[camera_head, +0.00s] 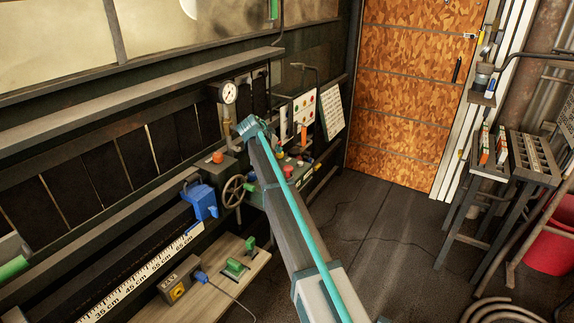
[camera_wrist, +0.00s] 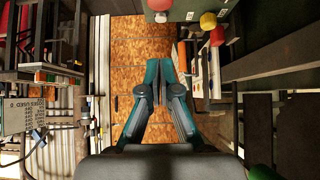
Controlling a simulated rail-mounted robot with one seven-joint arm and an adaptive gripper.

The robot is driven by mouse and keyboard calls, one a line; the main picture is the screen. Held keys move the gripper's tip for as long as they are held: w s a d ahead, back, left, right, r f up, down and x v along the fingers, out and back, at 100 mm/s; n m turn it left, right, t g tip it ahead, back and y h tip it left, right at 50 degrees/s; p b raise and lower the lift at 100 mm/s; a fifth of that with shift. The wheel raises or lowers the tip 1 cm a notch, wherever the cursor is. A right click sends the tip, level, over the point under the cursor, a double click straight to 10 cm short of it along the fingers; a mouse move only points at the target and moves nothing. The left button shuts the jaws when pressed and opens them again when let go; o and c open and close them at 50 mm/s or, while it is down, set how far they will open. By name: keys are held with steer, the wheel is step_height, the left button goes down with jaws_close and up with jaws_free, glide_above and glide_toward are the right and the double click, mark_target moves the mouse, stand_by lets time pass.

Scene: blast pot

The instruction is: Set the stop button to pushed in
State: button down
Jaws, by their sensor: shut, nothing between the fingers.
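My gripper (camera_wrist: 159,72) shows in the wrist view with its two teal fingers together, shut and empty. In the head view my arm reaches towards the control panel, and I cannot make out the fingers there. A red mushroom button (camera_head: 288,170) sits on the panel just right of my arm. An orange-red button (camera_head: 218,157) sits on a box further left. In the wrist view a red button (camera_wrist: 158,4) is cut off by the top edge, beyond the fingertips and apart from them. I cannot tell which is the stop button, or whether either is pushed in.
A handwheel (camera_head: 234,191) and a pressure gauge (camera_head: 228,92) are left of my arm. A blue clamp (camera_head: 200,201) stands by the ruler. Yellow (camera_wrist: 208,21) and red (camera_wrist: 217,37) knobs are close by in the wrist view.

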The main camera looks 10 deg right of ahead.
steer(key=p, duration=0.3)
glide_above(290, 166)
steer(key=s+a, duration=0.2)
step_height(290, 166, down, 7)
steer(key=shift+r, duration=0.2)
step_height(290, 166, down, 3)
steer(key=shift+d+f+p, duration=0.1)
steer(key=shift+f+p, duration=0.05)
steer(key=shift+p, duration=0.2)
steer(key=shift+f, duration=0.6)
